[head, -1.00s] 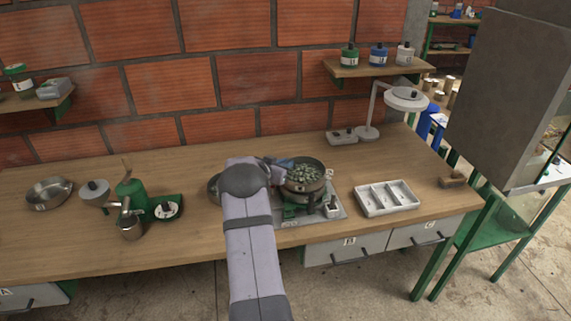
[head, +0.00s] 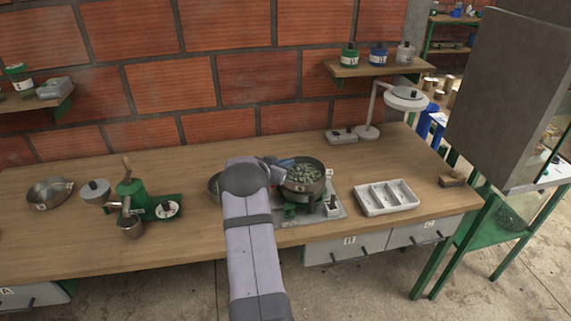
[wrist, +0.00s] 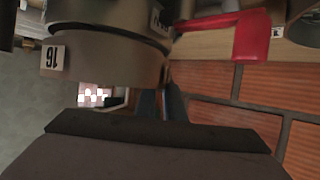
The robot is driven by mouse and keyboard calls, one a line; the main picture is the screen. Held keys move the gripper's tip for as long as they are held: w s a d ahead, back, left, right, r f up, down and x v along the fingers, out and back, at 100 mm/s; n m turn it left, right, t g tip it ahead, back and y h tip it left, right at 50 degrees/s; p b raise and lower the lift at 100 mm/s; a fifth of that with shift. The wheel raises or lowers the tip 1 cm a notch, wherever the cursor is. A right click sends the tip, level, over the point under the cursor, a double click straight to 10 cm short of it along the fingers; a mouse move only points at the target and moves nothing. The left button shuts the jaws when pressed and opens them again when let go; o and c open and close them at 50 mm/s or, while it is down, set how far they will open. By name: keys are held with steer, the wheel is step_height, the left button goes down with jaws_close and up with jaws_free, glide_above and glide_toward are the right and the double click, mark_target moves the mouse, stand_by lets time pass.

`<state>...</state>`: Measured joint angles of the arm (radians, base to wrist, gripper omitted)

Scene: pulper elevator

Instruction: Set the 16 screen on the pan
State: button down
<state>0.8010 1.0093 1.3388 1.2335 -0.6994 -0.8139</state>
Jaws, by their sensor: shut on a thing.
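The 16 screen (wrist: 105,62) is a grey-brown round ring with a white "16" label, seen upside down in the wrist view. It sits close against another round rim (wrist: 105,15); I cannot tell whether they touch. In the head view, the round vessel (head: 318,187) holding greenish beans is right beside my gripper (head: 279,167), over a green stand. My gripper is shut on the 16 screen at its left side; the grip itself is mostly hidden by my wrist. A metal pan (head: 48,193) lies at the far left of the bench.
A green hand grinder (head: 131,193) stands left of my arm. A white divided tray (head: 386,197) lies to the right, with a lamp (head: 404,98) behind it. A round dish (head: 213,184) is partly hidden by my arm. A red part (wrist: 252,36) shows in the wrist view.

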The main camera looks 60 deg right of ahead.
steer(key=shift+f, duration=0.35)
stand_by(0.3)
steer(key=c, duration=1.8)
jaws_free()
steer(key=shift+o, duration=0.2)
steer(key=shift+f, duration=0.1)
steer(key=shift+a, duration=0.15)
steer(key=shift+b+v, duration=0.8)
steer(key=shift+v, duration=2.8)
